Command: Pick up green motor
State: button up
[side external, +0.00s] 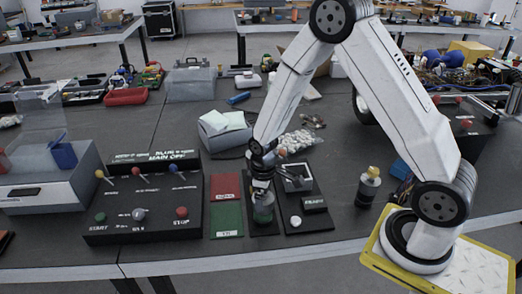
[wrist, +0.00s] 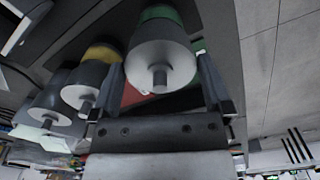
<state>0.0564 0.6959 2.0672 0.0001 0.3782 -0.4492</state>
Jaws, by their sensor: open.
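The green motor (wrist: 161,52) is a light grey cylinder with a short shaft on its near end and a green band at its far end. In the wrist view it sits between the two fingers of my open gripper (wrist: 160,78), with no clear sign of them pressing on it. In the side external view the green motor (side external: 263,208) stands on a narrow black base, with my gripper (side external: 262,185) right above and around its top. The fingertips are partly hidden there.
In the wrist view a yellow-banded motor (wrist: 90,78) and another grey motor (wrist: 57,98) stand close to the left finger. A control panel (side external: 140,205) lies left, beside red and green plates (side external: 226,218). A yellow-capped bottle (side external: 368,188) stands right.

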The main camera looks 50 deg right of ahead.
jog(key=shift+f, duration=0.55)
jog(key=shift+w, duration=0.1)
grip_shut()
